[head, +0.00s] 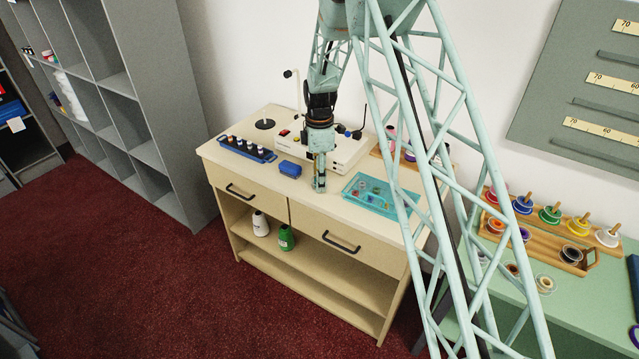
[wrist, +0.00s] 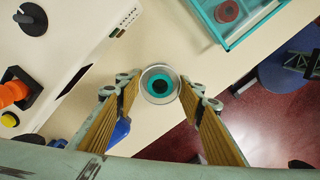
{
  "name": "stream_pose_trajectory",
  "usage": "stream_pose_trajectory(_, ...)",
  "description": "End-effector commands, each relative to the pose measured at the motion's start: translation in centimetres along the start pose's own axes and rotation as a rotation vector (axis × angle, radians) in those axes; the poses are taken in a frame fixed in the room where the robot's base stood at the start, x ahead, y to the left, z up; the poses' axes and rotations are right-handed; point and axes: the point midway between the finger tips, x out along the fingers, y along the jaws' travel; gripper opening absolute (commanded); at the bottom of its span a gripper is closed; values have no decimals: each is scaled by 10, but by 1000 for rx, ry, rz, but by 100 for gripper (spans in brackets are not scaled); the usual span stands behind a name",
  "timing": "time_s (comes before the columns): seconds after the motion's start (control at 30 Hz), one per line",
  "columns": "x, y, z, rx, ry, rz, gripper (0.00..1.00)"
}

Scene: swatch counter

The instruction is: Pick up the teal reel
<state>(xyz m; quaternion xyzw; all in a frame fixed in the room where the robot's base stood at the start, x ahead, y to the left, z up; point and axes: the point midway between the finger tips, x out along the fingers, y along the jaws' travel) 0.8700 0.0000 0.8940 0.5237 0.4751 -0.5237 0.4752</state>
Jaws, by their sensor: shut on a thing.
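The teal reel (wrist: 148,83), a round piece with a pale silver rim, a teal ring and a dark centre, sits between my fingertips in the wrist view. My gripper (wrist: 162,86) is shut on it, one finger at each side. In the head view my gripper (head: 319,184) points down at the front part of the cream counter (head: 335,208); the reel is too small and covered to make out there. I cannot tell whether the reel touches the counter.
A teal tray (head: 364,203) with small pieces lies just right of my gripper. A white machine (head: 347,153) stands behind. The counter's front edge is near.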

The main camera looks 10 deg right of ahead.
Motion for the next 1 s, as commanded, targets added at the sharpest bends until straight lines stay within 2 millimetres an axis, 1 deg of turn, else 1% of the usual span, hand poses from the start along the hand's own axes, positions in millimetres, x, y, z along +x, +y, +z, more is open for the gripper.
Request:
stream_pose_trajectory(0.17, -1, 0, 0, 0, 0, 0, 26)
stream_pose_trajectory(0.37, -11, 0, 0, 0, 0, 1, 26)
stream_pose_trajectory(0.57, -32, 1, 0, 0, 0, 2, 26)
stream_pose_trajectory(0.9, -78, 0, 0, 0, 0, 2, 26)
stream_pose_trajectory(1.0, -88, 0, 0, 0, 0, 0, 26)
